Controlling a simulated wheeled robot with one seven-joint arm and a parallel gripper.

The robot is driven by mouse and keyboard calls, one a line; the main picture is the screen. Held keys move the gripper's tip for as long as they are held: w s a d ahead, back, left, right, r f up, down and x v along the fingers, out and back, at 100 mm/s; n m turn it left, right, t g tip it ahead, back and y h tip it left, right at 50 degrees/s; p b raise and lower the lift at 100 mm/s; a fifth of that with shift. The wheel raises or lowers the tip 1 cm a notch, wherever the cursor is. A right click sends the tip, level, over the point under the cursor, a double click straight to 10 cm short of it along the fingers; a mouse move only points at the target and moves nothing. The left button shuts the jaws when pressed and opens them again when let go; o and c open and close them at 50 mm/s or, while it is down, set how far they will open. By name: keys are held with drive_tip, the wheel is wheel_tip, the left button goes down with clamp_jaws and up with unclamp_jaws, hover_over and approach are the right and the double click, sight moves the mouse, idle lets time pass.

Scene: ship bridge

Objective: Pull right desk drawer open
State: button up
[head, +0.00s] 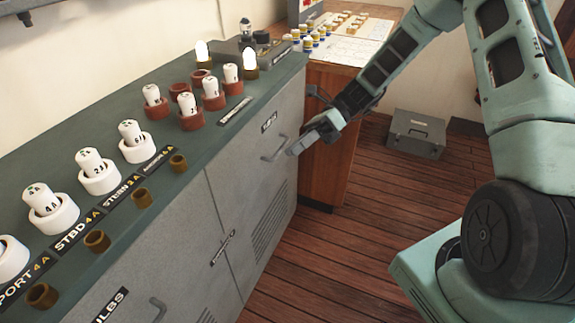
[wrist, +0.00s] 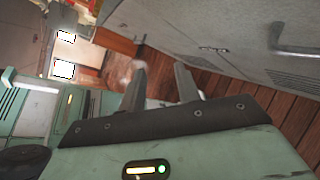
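My gripper (head: 303,138) hangs in front of the wooden desk (head: 328,155), beside the right end of the grey cabinet. In the wrist view its two fingers (wrist: 160,70) stand apart with nothing between them. The grey cabinet's right front (head: 240,185) carries a bar handle (head: 275,150), close to the left of my fingers and apart from them as far as I can tell. This handle also shows at the top right of the wrist view (wrist: 292,45). No drawer front on the wooden desk is clear to see; my arm hides part of it.
The cabinet's green top (head: 130,200) holds several bulbs in white and red-brown holders. A second handle (head: 158,308) is at the lower left. A chart and small bottles (head: 310,40) lie on the desk. A grey case (head: 415,133) stands on the floor. The plank floor (head: 350,240) is clear before the cabinet.

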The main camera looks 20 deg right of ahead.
drive_tip(key=w+d+f+m+t+y+b, duration=0.2)
drive_tip(key=w+d+f+m+t+b, duration=0.1)
drive_tip(key=d+f+m+t, duration=0.45)
drive_tip(key=w+d+f+m+t+y+b, duration=0.25)
drive_tip(key=d+f+m+t, duration=0.35)
drive_tip(key=d+m, duration=0.4)
drive_tip(key=w+a, duration=0.4)
drive_tip(key=a, duration=0.3)
drive_tip(key=w+a+r+n+g, duration=0.1)
drive_tip(key=w+a, duration=0.2)
drive_tip(key=a, duration=0.4)
drive_tip(key=shift+w+r+b, duration=0.3)
drive_tip(key=shift+w+b, duration=0.05)
drive_tip(key=shift+w, duration=0.05)
drive_tip(key=shift+a+g, duration=0.1)
drive_tip(key=shift+g, duration=0.15)
clamp_jaws()
